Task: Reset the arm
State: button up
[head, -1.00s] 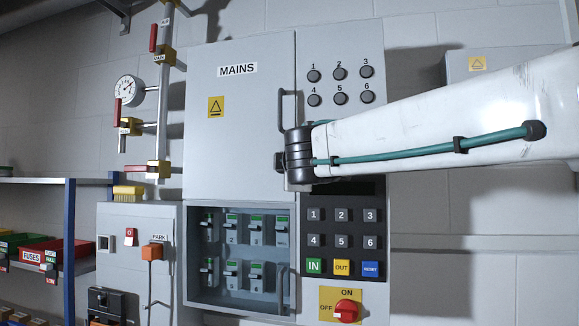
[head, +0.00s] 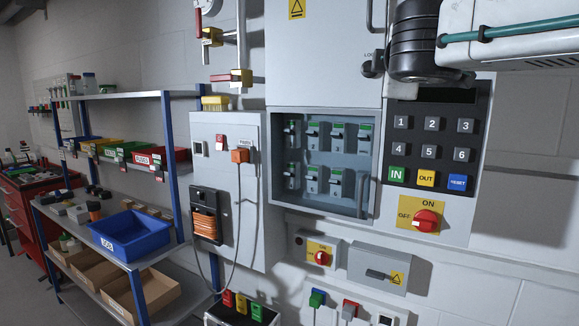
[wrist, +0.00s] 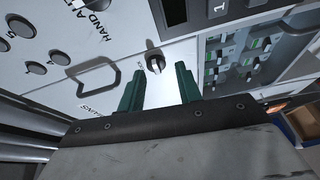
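My gripper (wrist: 160,74) shows in the wrist view with two dark green fingers held apart and nothing between them. Beyond the fingertips is a small black knob (wrist: 154,60) on the light grey cabinet face; I cannot tell how far off it is. In the head view my white arm with its teal cable (head: 515,30) reaches in from the upper right. Its black wrist joint (head: 418,40) is in front of the panel, above the keypad (head: 432,140). The fingers do not show in the head view.
The fuse compartment (head: 325,165) of the cabinet stands uncovered, left of the keypad. A red rotary switch (head: 426,220) sits below the keypad. A shelf unit with a blue bin (head: 130,235) and several other bins stands at left. A park box (head: 225,180) hangs between them.

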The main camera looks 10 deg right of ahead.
jog(key=s+d+f+m+g, duration=0.3)
jog(key=s+f+m+g, duration=0.15)
jog(key=f, duration=0.55)
jog(key=s+d+f+m+g, duration=0.35)
jog(key=s+f, duration=0.25)
jog(key=f, duration=0.4)
jog(key=s+a+f+m+g+y, duration=0.2)
jog(key=s+f+m+g, duration=0.1)
jog(key=s+f, duration=0.5)
jog(key=s+a+f+m+g+y, duration=0.2)
jog(key=s+f+g+y, duration=0.1)
jog(key=s+f, duration=0.4)
jog(key=s+g, duration=0.1)
jog(key=s, duration=0.1)
jog(key=shift+s+a+f+m+g, duration=0.3)
jog(key=shift+a+f+m, duration=0.05)
jog(key=shift+f+m, duration=0.05)
jog(key=shift+c, duration=0.3)
